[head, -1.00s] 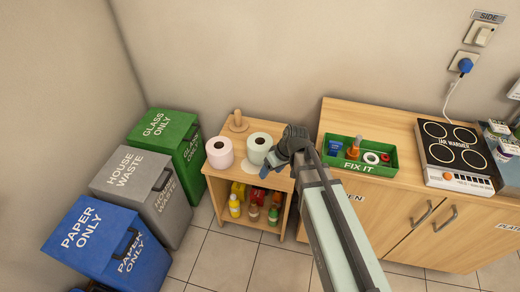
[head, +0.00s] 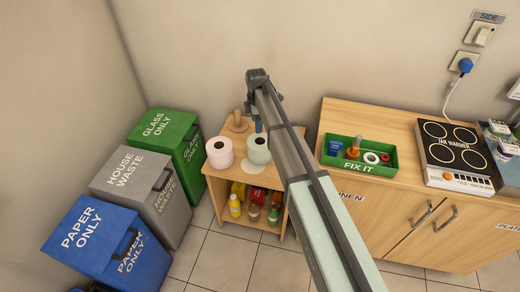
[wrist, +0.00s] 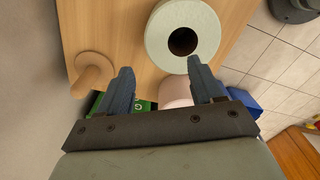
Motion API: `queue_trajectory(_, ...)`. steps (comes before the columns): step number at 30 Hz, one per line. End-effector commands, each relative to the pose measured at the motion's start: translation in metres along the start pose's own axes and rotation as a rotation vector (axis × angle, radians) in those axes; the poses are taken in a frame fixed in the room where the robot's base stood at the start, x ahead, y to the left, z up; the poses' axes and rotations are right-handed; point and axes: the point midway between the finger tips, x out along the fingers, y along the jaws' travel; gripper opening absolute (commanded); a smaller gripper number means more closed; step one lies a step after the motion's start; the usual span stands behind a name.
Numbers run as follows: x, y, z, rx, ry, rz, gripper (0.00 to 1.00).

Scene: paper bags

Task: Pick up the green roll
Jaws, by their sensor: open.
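The green roll (head: 259,156), pale green with a dark core, stands upright on top of the small wooden shelf unit (head: 281,181). In the wrist view the green roll (wrist: 160,35) is at the top, its open core facing the camera. My gripper (wrist: 160,66) is open and empty, its right finger overlapping the roll's lower edge in the picture; I cannot tell if they touch. In the head view one blue finger (head: 258,125) points down just behind the green roll, and my arm hides the other.
A pink roll (head: 220,153) stands just left of the green roll; it shows partly between my fingers in the wrist view (wrist: 174,88). A wooden peg holder (head: 237,125) stands behind. Bottles fill the shelf below. Bins (head: 150,185) stand left; a cabinet with a green tray (head: 380,171) stands right.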

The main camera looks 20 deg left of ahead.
Motion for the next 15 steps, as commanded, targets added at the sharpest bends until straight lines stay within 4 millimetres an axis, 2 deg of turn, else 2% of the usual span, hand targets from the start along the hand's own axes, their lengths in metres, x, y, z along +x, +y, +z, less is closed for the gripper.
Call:
queue_trajectory(3,0.023,0.0,0.0,0.001,0.001,-0.001,0.66)
queue_trajectory(9,0.05,0.0,0.0,0.002,0.001,-0.001,0.66)
queue_trajectory(15,0.059,0.0,0.0,0.003,0.002,0.001,0.66)
